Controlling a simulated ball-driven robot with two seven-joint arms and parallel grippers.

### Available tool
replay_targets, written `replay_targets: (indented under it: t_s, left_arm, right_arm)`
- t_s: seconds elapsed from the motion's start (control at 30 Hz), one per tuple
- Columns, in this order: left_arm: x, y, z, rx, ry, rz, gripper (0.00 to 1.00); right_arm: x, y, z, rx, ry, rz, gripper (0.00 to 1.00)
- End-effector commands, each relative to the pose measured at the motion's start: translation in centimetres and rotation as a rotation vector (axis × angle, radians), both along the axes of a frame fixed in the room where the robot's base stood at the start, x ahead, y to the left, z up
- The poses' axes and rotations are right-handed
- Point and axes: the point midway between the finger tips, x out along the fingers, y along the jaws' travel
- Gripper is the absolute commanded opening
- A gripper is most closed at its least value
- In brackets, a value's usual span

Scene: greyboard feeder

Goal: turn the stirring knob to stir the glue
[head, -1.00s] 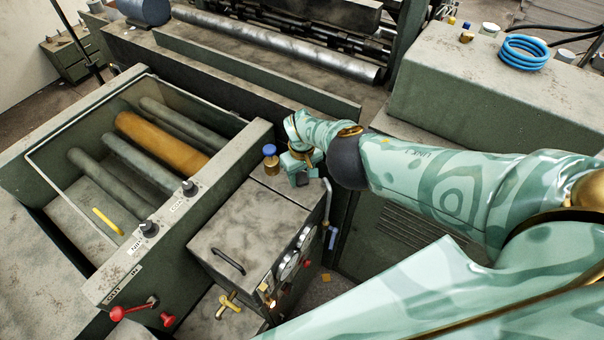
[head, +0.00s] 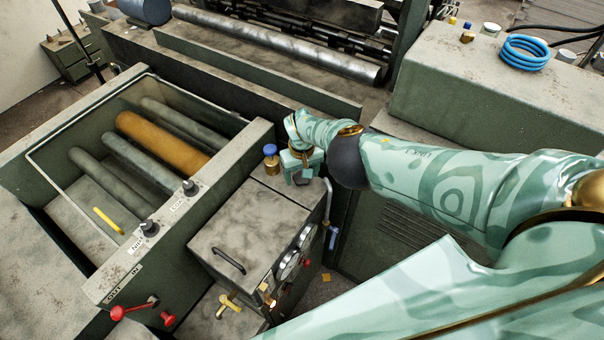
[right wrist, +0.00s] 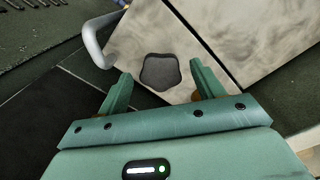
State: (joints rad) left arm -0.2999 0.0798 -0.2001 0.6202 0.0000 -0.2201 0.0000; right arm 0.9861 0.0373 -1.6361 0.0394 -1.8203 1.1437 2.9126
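The stirring knob is a dark, lobed knob (right wrist: 160,72) on the pale, smudged lid of the glue box (head: 240,222). In the right wrist view it lies between the two fingertips of my right gripper (right wrist: 160,75), with a visible gap on each side. The gripper is open and holds nothing. In the head view my right gripper (head: 302,170) is at the box's back right corner, mostly covering the knob. My left gripper is in neither view.
A blue-capped fitting (head: 270,158) stands just left of my right gripper. A bent grey pipe (head: 327,203) runs beside the box's right edge. The lid has a black handle (head: 229,261). Gauges (head: 290,266) are on the box's front. A roller trough lies left.

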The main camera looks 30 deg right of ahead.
Motion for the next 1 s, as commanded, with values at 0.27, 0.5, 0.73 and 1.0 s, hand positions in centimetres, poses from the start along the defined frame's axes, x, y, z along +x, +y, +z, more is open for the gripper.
replay_targets:
  t_s: [0.27, 0.5, 0.73, 1.0]
  left_arm:
    - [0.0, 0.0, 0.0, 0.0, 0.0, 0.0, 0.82]
    - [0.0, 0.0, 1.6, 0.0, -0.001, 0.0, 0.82]
    - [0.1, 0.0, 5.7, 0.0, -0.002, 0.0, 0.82]
    - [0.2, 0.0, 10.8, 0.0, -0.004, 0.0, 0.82]
  right_arm:
    - [-0.1, 0.1, -0.1, 0.001, 0.003, 0.0, 0.68]
    - [-0.1, 0.1, 1.5, 0.001, 0.003, 0.0, 0.68]
    - [-0.1, 0.1, 5.7, 0.001, 0.003, 0.0, 0.68]
    - [-0.1, 0.0, 11.0, 0.001, 0.002, 0.0, 0.68]
